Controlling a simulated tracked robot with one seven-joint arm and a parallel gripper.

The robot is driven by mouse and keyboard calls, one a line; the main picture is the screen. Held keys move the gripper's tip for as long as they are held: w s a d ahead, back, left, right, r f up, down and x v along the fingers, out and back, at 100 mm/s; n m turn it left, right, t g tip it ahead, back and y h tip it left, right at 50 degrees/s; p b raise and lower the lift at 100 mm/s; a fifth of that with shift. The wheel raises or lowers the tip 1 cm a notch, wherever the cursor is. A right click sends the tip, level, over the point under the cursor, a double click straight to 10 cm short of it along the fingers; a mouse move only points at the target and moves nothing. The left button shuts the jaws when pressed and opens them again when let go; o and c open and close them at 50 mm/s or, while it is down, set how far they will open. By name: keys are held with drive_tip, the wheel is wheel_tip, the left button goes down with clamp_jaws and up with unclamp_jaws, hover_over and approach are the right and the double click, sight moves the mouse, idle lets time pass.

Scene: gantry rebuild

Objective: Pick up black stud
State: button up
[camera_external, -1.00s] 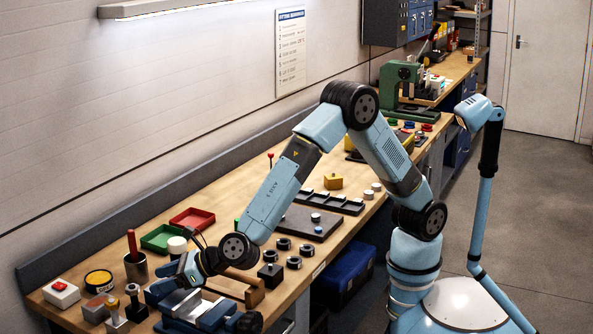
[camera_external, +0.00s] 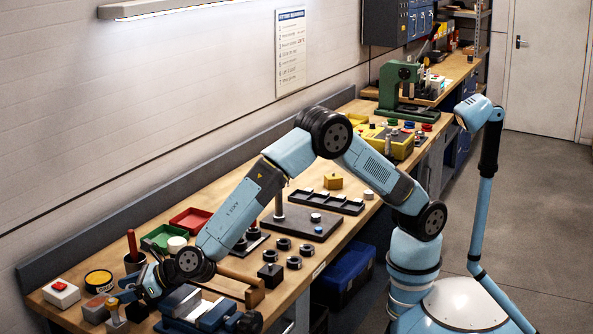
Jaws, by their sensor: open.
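At the near left end of the bench, two small upright pieces stand close together. One is grey with a coppery top (camera_external: 115,312), and a darker one (camera_external: 138,311) is just to its right. I cannot tell for certain which piece is the black stud, as the dark one's upper part is hidden behind my gripper. My gripper (camera_external: 124,297) is open, low over these pieces and pointing down to the left. Its fingertips are small and partly hidden, and I see nothing held between them.
A blue-grey vise (camera_external: 195,308) stands just right of my gripper. Green (camera_external: 163,236) and red (camera_external: 190,220) trays lie farther back.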

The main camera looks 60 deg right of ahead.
clamp_jaws()
idle(0.7)
